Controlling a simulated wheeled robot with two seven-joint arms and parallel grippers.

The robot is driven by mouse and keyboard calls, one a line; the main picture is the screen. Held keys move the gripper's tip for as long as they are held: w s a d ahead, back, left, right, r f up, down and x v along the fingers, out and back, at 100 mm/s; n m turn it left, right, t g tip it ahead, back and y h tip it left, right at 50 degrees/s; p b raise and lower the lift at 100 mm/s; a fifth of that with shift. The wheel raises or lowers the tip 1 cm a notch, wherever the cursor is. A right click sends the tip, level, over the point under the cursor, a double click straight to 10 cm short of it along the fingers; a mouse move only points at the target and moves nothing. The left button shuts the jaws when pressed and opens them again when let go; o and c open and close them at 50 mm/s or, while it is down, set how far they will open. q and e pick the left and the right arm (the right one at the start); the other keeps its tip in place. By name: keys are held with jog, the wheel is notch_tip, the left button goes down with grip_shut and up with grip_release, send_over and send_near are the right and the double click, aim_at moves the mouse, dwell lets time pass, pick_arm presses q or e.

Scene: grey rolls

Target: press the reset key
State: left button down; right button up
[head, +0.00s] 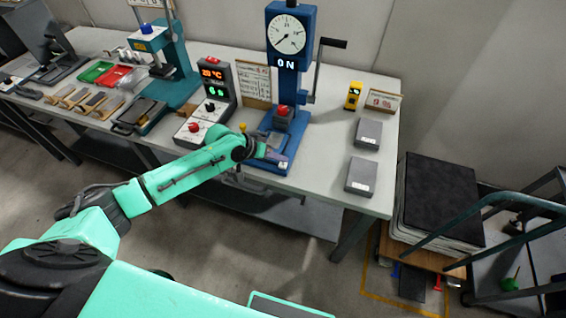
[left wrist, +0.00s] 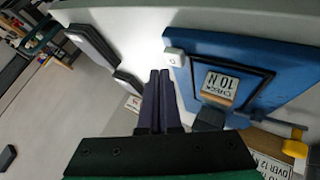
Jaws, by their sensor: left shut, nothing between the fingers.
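The blue force tester (head: 290,82) stands on the bench with a round dial and a display reading 0 N. A small pale key with a dark mark (left wrist: 173,57), which looks like the reset key, sits at the edge of the tester's blue base (left wrist: 290,65) in the left wrist view. My left gripper (head: 275,156) is shut and empty at the front of the tester's base, hiding part of it. In the left wrist view its fingertips (left wrist: 160,73) point at the key from close by. I cannot tell whether they touch it. My right gripper is not in view.
A block marked CHECK 10 N (left wrist: 220,88) lies on the blue base. A controller with red and green digits (head: 214,88) stands left of the tester. Two grey blocks (head: 361,175) and a yellow device (head: 353,96) are to the right. Bench between is clear.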

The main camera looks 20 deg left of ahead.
aim_at(280, 166)
pick_arm(q)
jog(key=shift+r+p, duration=2.6)
jog(key=shift+r, duration=0.05)
jog(key=shift+f, duration=0.15)
